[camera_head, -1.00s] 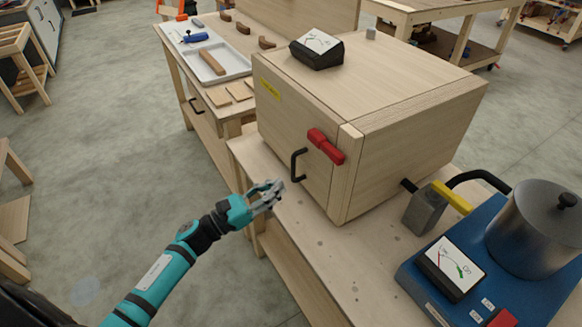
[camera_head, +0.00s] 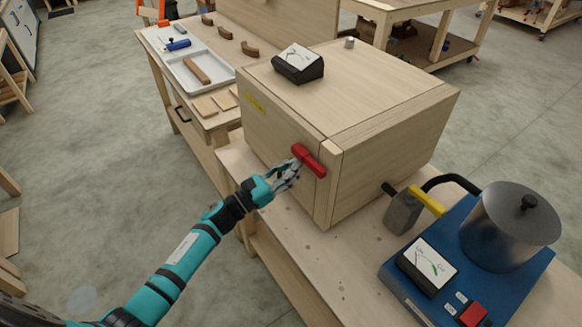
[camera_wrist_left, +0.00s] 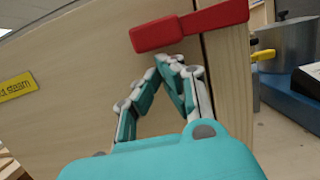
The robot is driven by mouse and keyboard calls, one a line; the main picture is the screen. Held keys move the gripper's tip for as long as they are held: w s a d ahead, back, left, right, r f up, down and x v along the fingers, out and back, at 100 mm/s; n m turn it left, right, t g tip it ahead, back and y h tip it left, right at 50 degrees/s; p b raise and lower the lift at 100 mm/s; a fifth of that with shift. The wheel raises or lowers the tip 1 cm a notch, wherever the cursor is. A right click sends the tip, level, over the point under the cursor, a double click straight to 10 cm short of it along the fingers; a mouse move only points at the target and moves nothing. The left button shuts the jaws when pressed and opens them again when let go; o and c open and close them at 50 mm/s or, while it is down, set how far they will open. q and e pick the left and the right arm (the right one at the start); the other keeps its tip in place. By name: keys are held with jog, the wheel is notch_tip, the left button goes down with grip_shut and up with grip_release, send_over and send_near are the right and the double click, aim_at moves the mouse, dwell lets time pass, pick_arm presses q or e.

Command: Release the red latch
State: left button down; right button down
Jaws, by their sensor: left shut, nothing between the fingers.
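The red latch (camera_head: 309,160) sits on the front of the wooden box (camera_head: 390,125), across the gap near the front's right edge. It slopes down to the right in the head view. In the left wrist view the latch (camera_wrist_left: 190,26) lies just beyond the fingertips. My left gripper (camera_head: 294,169) is shut and empty, with its tips close below the latch's left part; I cannot tell whether they touch it. The left gripper (camera_wrist_left: 175,62) also shows in the wrist view. My right gripper is not in view.
A gauge (camera_head: 298,64) stands on the box. To the right, a blue base (camera_head: 540,262) carries a metal pot (camera_head: 508,228) and another gauge (camera_head: 430,264). A white tray (camera_head: 180,72) lies on the bench behind left. Open floor lies to the left.

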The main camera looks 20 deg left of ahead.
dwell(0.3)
pick_arm(q)
jog(key=shift+w+a+r+m+b, duration=0.1)
jog(key=shift+r+m+b, duration=0.1)
jog(key=shift+m+b, duration=0.4)
